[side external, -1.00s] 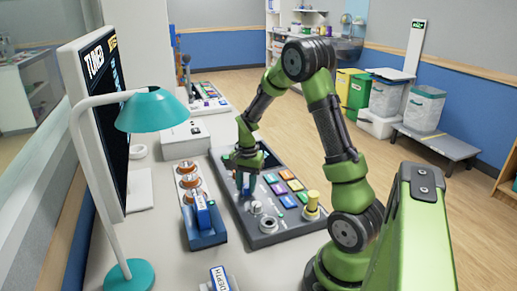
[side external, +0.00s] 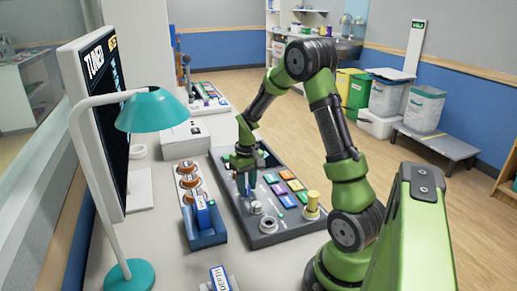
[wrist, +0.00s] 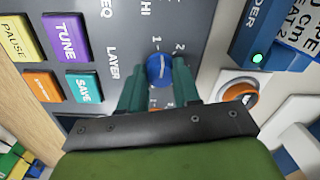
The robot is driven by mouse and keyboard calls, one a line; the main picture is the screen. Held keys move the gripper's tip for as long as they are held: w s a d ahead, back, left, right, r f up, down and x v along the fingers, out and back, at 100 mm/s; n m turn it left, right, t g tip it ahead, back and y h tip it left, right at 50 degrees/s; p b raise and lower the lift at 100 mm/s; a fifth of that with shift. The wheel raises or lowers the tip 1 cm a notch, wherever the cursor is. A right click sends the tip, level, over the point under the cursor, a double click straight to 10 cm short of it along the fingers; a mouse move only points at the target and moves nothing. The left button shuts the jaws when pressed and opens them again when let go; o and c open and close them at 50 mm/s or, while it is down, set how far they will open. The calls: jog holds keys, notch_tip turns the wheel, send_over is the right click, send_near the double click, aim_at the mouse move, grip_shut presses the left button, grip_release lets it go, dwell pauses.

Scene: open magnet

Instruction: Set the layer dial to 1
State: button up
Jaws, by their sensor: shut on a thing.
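The blue layer dial (wrist: 160,70) sits on the grey control panel (wrist: 108,22) in the wrist view. The word LAYER (wrist: 112,64) is printed left of it, with 1 (wrist: 155,41) and 2 (wrist: 180,46) marked above it and another mark partly hidden below. My gripper (wrist: 159,82) is shut on the dial, one teal finger on each side. I cannot clearly tell which number the dial points to.
Colored buttons, including purple TUNE (wrist: 65,38) and teal SAVE (wrist: 84,88), lie left of the dial. A blue holder (side external: 206,238) and copper-ringed parts (side external: 187,181) stand beside the panel.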

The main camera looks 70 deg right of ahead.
aim_at(248, 185)
jog(key=shift+n, duration=1.2)
jog(key=o, duration=1.1)
jog(key=shift+c, duration=0.2)
jog(key=shift+r, duration=0.1)
notch_tip(248, 185, up, 17)
jog(key=shift+d, duration=0.3)
jog(key=shift+s, duration=0.1)
